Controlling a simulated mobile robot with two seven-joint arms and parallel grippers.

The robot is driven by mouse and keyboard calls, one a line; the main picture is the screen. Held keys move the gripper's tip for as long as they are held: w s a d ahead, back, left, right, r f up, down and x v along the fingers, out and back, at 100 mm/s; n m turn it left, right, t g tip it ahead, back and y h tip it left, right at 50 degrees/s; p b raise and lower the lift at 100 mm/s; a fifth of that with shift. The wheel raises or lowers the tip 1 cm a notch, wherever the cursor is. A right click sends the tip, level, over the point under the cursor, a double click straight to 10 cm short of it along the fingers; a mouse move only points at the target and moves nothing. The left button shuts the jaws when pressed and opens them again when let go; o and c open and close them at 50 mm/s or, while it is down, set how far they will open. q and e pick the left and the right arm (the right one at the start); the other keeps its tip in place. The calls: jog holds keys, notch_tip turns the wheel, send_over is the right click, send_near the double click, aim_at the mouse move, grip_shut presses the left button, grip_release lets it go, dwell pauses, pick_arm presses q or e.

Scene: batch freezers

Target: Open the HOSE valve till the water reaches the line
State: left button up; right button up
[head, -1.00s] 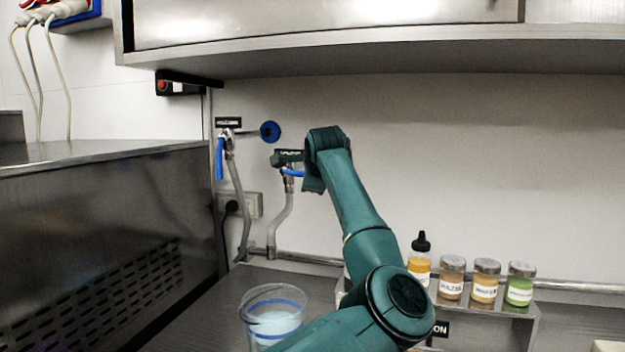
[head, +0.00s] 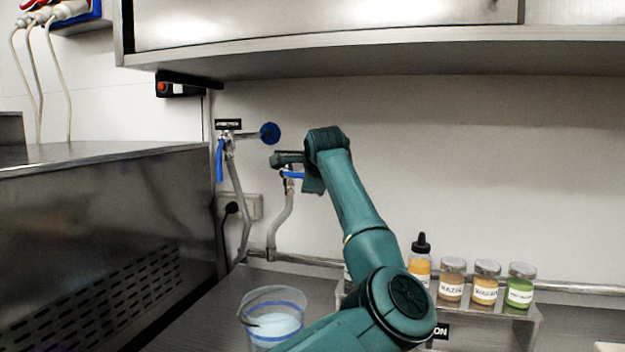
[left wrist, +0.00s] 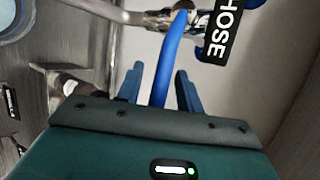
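The HOSE label (left wrist: 222,30) shows in the left wrist view, beside a metal valve with a long blue lever (left wrist: 164,62). My left gripper (left wrist: 158,78) has its two fingers apart, one on each side of the lever; gaps show, so it does not look clamped. In the head view my left gripper (head: 289,160) is at the right-hand wall valve and hides most of it; part of the blue lever (head: 292,174) shows below. A clear jug (head: 254,336) with a blue line stands below, holding pale water (head: 275,325) whose surface looks below the line. My right gripper is not in view.
A shelf rack (head: 500,308) with several jars stands at right. A steel cabinet (head: 350,50) hangs overhead. A steel machine (head: 110,240) fills the left.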

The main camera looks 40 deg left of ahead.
pick_arm(q)
jog(key=b+v, duration=0.3)
jog(key=v, duration=1)
